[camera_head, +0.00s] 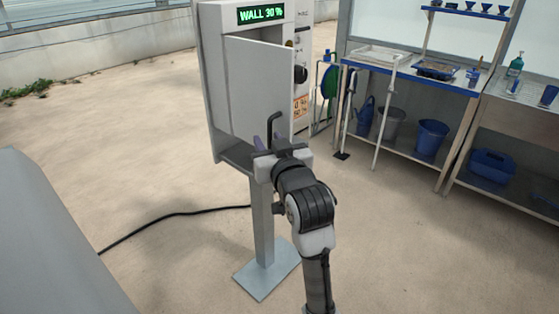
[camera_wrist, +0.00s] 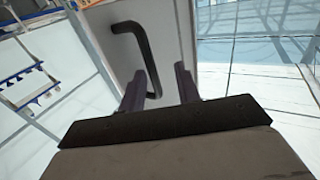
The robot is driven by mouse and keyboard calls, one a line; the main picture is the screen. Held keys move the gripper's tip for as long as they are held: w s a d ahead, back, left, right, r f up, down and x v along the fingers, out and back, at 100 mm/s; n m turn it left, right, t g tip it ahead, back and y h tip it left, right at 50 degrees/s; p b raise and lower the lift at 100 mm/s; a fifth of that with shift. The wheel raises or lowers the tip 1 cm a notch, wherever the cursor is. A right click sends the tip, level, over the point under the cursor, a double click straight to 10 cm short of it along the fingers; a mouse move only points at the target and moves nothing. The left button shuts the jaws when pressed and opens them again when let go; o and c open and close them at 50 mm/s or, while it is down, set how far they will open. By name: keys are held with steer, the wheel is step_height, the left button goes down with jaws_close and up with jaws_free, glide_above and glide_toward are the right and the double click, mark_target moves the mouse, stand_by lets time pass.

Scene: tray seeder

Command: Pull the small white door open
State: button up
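The small white door (camera_head: 255,85) is on the front of the white cabinet (camera_head: 212,95) on a post. It stands partly open, with a dark gap along its top and shadowed interior below it. Its dark bent handle (camera_head: 270,124) is near the lower right; it also shows in the wrist view (camera_wrist: 145,50). My gripper (camera_head: 266,143) is at the handle. In the wrist view, my fingers (camera_wrist: 160,88) are apart, with the lower part of the handle between them. The bar is close to the left finger, with a gap to the right finger; contact is unclear.
A green display (camera_head: 261,14) is above the door, and knobs are on the panel to its right. A workbench (camera_head: 430,80) with buckets below stands to the right. A black cable (camera_head: 170,215) crosses the floor at left. Floor in front is mostly clear.

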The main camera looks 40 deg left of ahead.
steer(key=b+v, duration=0.5)
steer(key=v, duration=0.2)
steer(key=shift+f, duration=0.35)
steer(key=shift+d+b, duration=0.15)
steer(key=shift+b, duration=0.6)
steer(key=shift+r+b+v, duration=0.15)
steer(key=shift+b+v, duration=1.1)
steer(key=shift+b, duration=0.45)
steer(key=shift+r+b+v, duration=0.1)
steer(key=shift+b+v, duration=1.15)
steer(key=shift+b, duration=0.45)
steer(key=shift+s, duration=0.15)
